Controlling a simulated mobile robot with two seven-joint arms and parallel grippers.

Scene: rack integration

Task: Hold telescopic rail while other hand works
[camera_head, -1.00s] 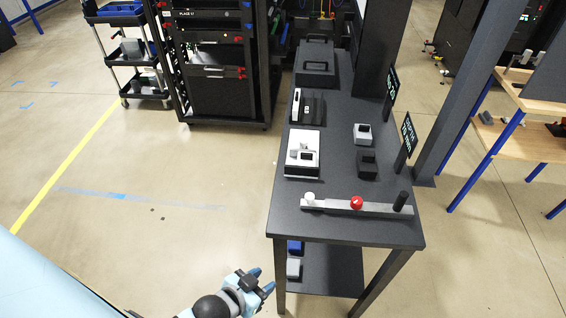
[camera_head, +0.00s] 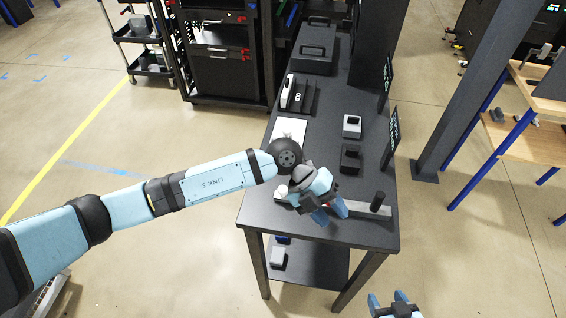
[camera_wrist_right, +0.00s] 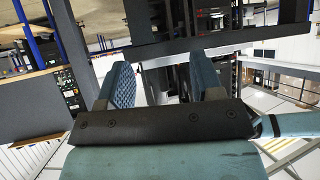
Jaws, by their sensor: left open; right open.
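The telescopic rail (camera_head: 363,208) is a grey bar lying across the near end of the black table. It has a white knob (camera_head: 282,191) at its left end and a black knob (camera_head: 377,200) at its right end. My left gripper (camera_head: 331,216) is open, pointing down over the middle of the rail, and hides that part and most of the red knob. Whether it touches the rail I cannot tell. My right gripper (camera_head: 389,300) is open and empty, low in front of the table; its spread fingers also show in the right wrist view (camera_wrist_right: 165,85).
On the black table (camera_head: 262,220) stand a grey block (camera_head: 352,126), a black block (camera_head: 350,158), a black-and-white device (camera_head: 299,94) and a black case (camera_head: 313,50). Small signs (camera_head: 391,137) line the right edge. A dark post (camera_head: 466,90) stands to the right.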

